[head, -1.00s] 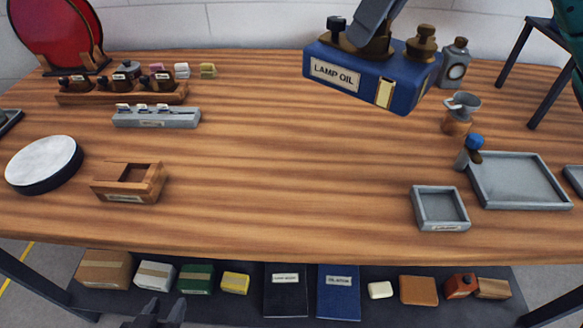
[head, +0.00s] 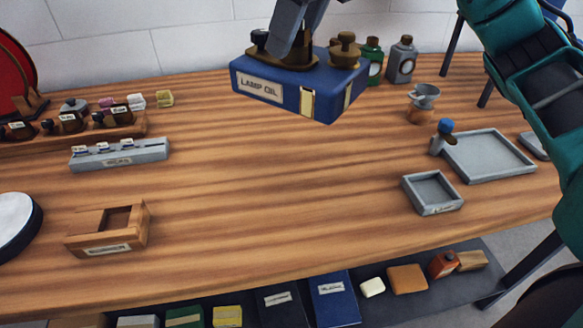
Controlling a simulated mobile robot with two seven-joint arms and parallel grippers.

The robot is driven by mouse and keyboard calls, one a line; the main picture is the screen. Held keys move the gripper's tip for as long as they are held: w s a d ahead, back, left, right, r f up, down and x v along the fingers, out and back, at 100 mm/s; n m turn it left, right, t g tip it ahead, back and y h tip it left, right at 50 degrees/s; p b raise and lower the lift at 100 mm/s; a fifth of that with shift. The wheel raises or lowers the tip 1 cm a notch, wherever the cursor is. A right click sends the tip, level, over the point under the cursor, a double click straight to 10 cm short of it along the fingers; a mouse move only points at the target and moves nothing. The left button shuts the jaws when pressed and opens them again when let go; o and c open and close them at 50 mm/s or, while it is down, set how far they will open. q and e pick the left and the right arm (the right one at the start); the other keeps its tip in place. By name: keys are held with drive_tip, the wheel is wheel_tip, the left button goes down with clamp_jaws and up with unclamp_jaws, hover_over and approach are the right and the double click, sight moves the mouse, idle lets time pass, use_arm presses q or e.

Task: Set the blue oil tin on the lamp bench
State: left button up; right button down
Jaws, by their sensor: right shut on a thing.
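The blue oil tin (head: 290,95), labelled "LAMP OIL", is at the top middle of the head view. My right gripper (head: 293,50) is shut on it from above, at its dark brown top fittings; the exact grip is partly hidden. The tin appears roughly level and clear of the wood, over the back half of the lamp bench (head: 270,190); the gap beneath it is hard to judge. My left gripper is not in view.
The middle of the bench is bare. A wooden rack (head: 75,135), grey holder (head: 120,155) and wooden box (head: 107,230) stand left. Grey trays (head: 490,157), a small tray (head: 432,193) and a funnel (head: 424,95) are right. Green (head: 372,58) and grey (head: 402,60) bottles stand behind.

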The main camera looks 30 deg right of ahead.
wheel_tip(320, 180, down, 19)
drive_tip(key=b, duration=0.3)
drive_tip(key=shift+f, duration=0.15)
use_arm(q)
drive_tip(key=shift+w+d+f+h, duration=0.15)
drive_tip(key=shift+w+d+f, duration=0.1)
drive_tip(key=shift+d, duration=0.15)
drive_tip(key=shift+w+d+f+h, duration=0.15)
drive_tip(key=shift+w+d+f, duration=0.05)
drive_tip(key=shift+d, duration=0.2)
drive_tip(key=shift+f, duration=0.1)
use_arm(e)
drive_tip(key=shift+f+b, duration=0.2)
drive_tip(key=shift+b, duration=0.15)
drive_tip(key=c, duration=0.6)
unclamp_jaws()
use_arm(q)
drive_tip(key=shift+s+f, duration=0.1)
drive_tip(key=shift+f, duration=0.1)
